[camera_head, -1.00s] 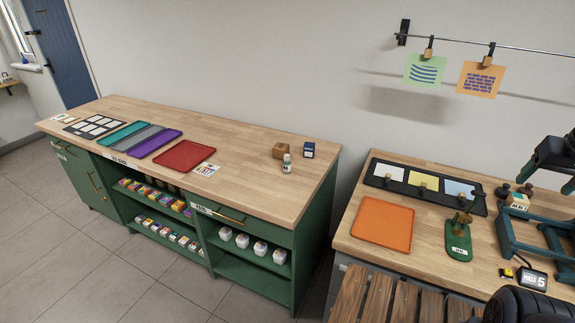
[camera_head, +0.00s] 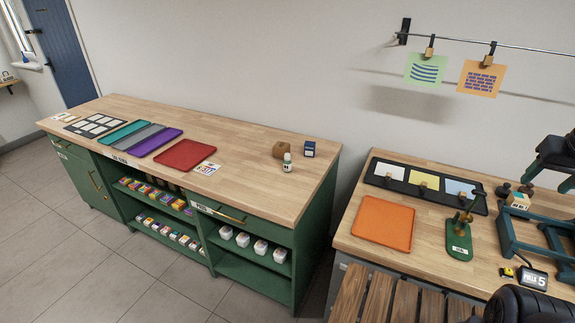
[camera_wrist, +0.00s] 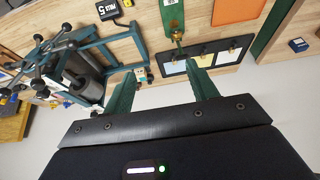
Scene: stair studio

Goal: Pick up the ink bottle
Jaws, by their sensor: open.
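The likely ink bottle (camera_head: 287,163) is a small pale bottle with a dark green cap. It stands upright on the long wooden counter (camera_head: 235,143) near its right end, in front of a brown block and a dark blue box. I do not make it out in the wrist view. My gripper (camera_wrist: 161,74) shows in the wrist view with its two green fingers apart and nothing between them. It is over the right-hand worktable, well away from the bottle.
A brown block (camera_head: 280,149) and a blue box (camera_head: 309,149) stand close to the bottle. A red tray (camera_head: 184,155) lies to its left. The right-hand table holds an orange tray (camera_head: 383,222) and a teal press frame (camera_head: 512,235). A gap separates the counters.

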